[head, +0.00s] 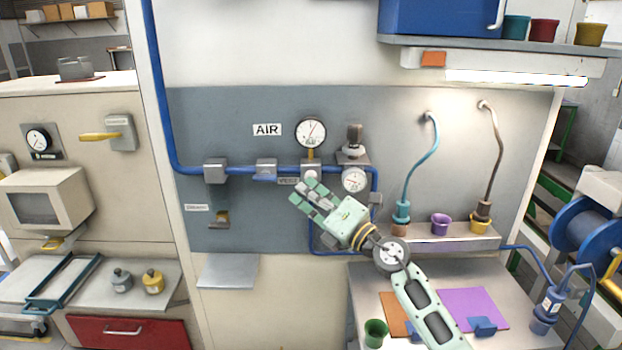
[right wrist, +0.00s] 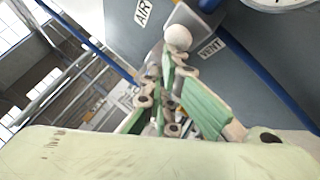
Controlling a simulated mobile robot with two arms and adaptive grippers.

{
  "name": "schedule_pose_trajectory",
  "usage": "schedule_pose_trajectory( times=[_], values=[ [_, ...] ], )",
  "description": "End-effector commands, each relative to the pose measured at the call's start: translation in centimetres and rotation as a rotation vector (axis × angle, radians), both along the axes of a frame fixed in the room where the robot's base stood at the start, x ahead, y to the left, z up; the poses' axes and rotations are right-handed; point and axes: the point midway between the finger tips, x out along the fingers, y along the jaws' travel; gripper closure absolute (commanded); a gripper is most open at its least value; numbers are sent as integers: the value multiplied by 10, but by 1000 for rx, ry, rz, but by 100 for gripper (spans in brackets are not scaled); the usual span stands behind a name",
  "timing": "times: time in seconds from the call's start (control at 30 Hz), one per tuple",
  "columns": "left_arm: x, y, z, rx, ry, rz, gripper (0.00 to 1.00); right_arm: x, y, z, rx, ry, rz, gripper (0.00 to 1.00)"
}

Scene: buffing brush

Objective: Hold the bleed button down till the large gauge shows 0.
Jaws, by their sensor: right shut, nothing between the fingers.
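The large gauge (head: 311,133) is on the grey-blue wall panel, right of the AIR sign. Its needle points up and slightly right; its numbers are too small to read. A pale round button (head: 311,173) sits on a grey block below it. In the right wrist view the round white button (right wrist: 178,38) is just beyond my fingertips, near a label that reads VENT. My right gripper (head: 300,191) is shut and empty, just below the button in the head view. I cannot tell whether the fingertips touch it. My left gripper is not in view.
A smaller gauge (head: 354,180) is right of my gripper. A blue pipe (head: 240,171) with grey blocks crosses the panel. A ledge (head: 440,243) with cups and hoses is at the right. A small metal shelf (head: 228,271) is lower left.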

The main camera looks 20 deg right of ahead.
Motion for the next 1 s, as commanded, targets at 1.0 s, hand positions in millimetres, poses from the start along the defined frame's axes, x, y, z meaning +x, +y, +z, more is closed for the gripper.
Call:
schedule_pose_trajectory(
  times=[1.0],
  values=[
    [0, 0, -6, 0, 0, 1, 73, 9, -3, 0, 0, 0, -1, 100]
  ],
)
